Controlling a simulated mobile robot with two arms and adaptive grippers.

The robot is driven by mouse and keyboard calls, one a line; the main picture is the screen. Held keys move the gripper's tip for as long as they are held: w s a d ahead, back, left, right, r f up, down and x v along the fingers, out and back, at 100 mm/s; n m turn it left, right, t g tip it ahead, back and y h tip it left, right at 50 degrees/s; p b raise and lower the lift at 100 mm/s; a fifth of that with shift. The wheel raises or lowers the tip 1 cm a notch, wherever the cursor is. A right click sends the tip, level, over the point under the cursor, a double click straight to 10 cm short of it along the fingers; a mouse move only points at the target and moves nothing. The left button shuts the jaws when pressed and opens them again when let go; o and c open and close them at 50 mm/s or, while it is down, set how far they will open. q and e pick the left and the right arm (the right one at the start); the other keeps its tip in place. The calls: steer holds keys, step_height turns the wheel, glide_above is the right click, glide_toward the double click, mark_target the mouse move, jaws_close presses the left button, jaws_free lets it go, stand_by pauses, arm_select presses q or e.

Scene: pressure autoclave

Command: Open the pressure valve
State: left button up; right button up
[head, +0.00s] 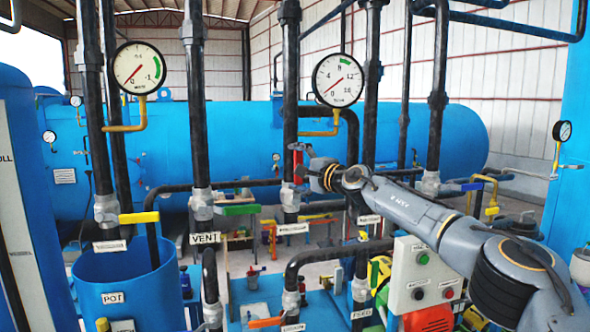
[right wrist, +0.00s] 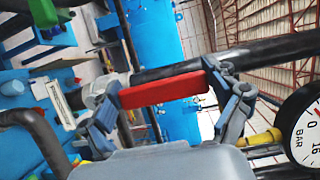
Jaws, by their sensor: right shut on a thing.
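The red valve handle (head: 297,167) stands upright along a dark vertical pipe in the middle of the head view. It also shows in the right wrist view (right wrist: 163,90), lying between my fingers and roughly along the dark pipe. My right gripper (head: 302,165) is shut on the red handle, with its arm coming in from the right. In the right wrist view, the fingers (right wrist: 170,98) reach to either end of the handle. The valve body (head: 290,196) is on the pipe at the handle's lower end. My left gripper is not in view.
Pressure gauges (head: 137,68) (head: 339,80) hang near the pipes. A yellow handle (head: 139,217) and a green handle (head: 240,210) are on pipes to the left. A control box (head: 423,275) stands below my right arm. A blue pot (head: 120,280) is at lower left.

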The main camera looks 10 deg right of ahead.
steer(key=o, duration=1.4)
steer(key=shift+a, duration=0.2)
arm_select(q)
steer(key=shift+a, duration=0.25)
arm_select(e)
steer(key=shift+o, duration=0.2)
steer(key=shift+a, duration=0.1)
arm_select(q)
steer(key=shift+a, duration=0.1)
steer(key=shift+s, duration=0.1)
arm_select(e)
steer(key=v, duration=1.2)
